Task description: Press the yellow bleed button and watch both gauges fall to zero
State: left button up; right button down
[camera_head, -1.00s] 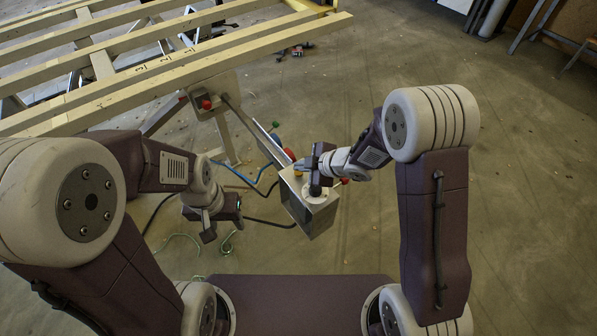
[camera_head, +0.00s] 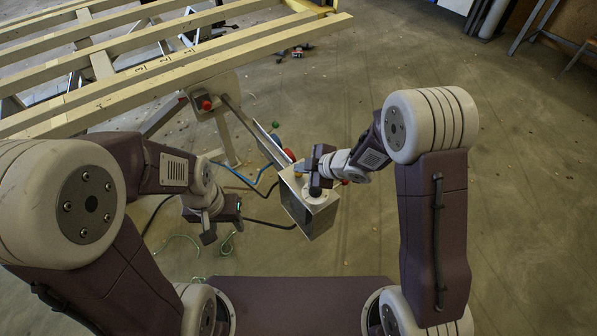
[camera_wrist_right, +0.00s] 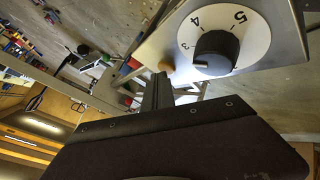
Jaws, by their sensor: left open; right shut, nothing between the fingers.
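A grey control box (camera_head: 312,215) hangs at the end of a metal arm in the head view. In the right wrist view, its face carries a white dial (camera_wrist_right: 258,35) marked 3, 4, 5 with a dark knob (camera_wrist_right: 215,53). A small dull yellow button (camera_wrist_right: 166,66) sticks out at the left, partly hidden behind my right gripper's fingertips. My right gripper (camera_head: 301,168) is shut and empty at the top of the box, with its tips (camera_wrist_right: 162,84) at the button. Contact cannot be told. My left gripper (camera_head: 222,228) is open and empty, left of the box. No gauge is clearly visible.
A slatted wooden frame (camera_head: 150,70) spans the upper left. A red emergency button (camera_head: 206,104) sits on a plate beneath it. Blue (camera_head: 262,176) and black cables run left of the box. The floor on the right is clear.

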jog(key=shift+r, duration=0.1)
jog(key=shift+r+p, duration=0.7)
jog(key=shift+p, duration=0.15)
notch_tip(320, 180, up, 5)
jog(key=p, duration=0.5)
jog(key=shift+r, duration=0.1)
dwell(0.4)
